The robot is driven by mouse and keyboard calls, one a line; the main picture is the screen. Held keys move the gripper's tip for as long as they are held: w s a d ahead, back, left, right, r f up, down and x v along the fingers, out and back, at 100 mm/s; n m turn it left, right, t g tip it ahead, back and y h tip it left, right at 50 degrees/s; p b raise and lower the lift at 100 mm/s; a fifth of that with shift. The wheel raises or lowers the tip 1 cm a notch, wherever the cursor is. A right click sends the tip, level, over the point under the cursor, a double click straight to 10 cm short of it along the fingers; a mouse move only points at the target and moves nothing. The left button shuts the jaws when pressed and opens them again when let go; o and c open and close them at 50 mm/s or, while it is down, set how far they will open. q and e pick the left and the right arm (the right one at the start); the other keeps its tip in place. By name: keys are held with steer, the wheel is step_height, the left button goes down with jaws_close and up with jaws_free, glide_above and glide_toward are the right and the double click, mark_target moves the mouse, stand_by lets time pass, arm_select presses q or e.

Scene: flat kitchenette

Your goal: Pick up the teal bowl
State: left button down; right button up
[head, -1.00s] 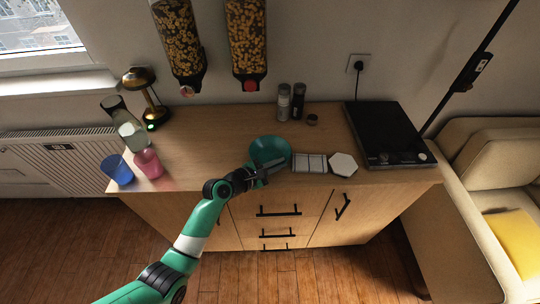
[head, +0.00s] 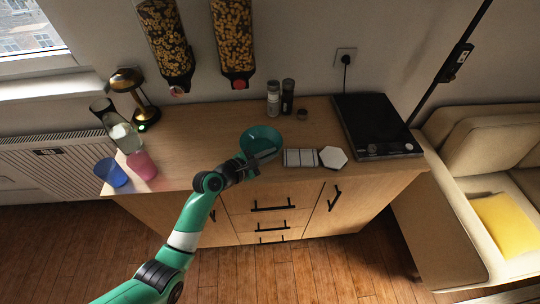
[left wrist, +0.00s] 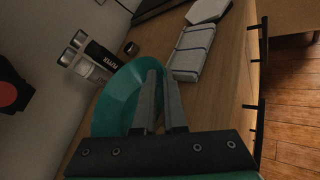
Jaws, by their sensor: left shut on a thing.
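The teal bowl (head: 262,140) is at the middle of the wooden counter, near its front edge, and looks tilted. My left gripper (head: 262,161) comes in from the front left and is shut on the bowl's near rim. In the left wrist view the two fingers (left wrist: 161,100) pinch the rim of the bowl (left wrist: 118,97), which fills the middle left. I cannot tell exactly how far the bowl is from the counter. My right gripper is in neither view.
A white tiled piece (head: 300,158) and a white hexagon (head: 333,157) lie just right of the bowl. Two shakers (head: 273,98) stand behind it, a black hob (head: 376,126) at right. Blue (head: 112,172) and pink (head: 141,165) cups and a lamp (head: 133,95) stand at left.

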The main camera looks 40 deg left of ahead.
arm_select(q)
steer(key=s+a+r+p, duration=0.5)
steer(key=s+r+p, duration=0.4)
steer(key=s+p, duration=0.3)
steer(key=shift+s+r, duration=0.3)
steer(key=shift+s, duration=0.15)
